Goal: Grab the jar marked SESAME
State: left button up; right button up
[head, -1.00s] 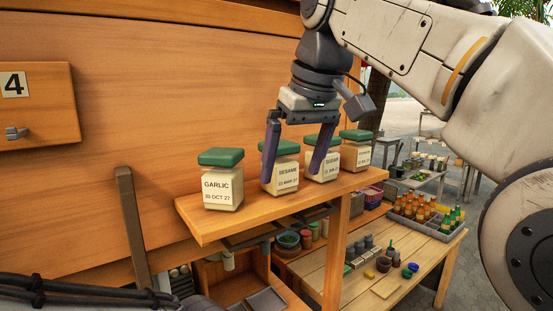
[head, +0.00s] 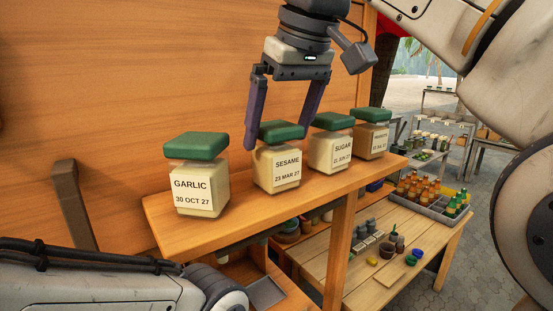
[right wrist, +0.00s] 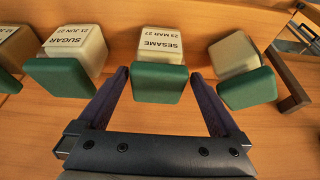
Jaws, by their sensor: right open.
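The SESAME jar (head: 277,173) has a green lid and a cream label dated 23 MAR 27. It stands upright on a wooden shelf (head: 240,218), between the GARLIC jar (head: 200,190) and the SUGAR jar (head: 331,152). My right gripper (head: 280,130) is open and empty, its fingers spread on either side of the SESAME jar's lid. In the right wrist view the SESAME jar (right wrist: 160,45) lies ahead of the open fingers (right wrist: 161,73), in line with the gap. My left gripper is out of view.
Another green-lidded jar (head: 370,138) stands at the shelf's right end. The neighbouring jars are close on both sides of SESAME. A wooden wall (head: 150,70) rises behind the shelf. A lower table (head: 425,235) holds bottles and small pots.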

jog(key=shift+w+p+x, duration=0.2)
jog(key=shift+p+x, duration=0.35)
jog(key=shift+x, duration=2.4)
jog(key=shift+r, duration=0.15)
jog(key=c, duration=1.5)
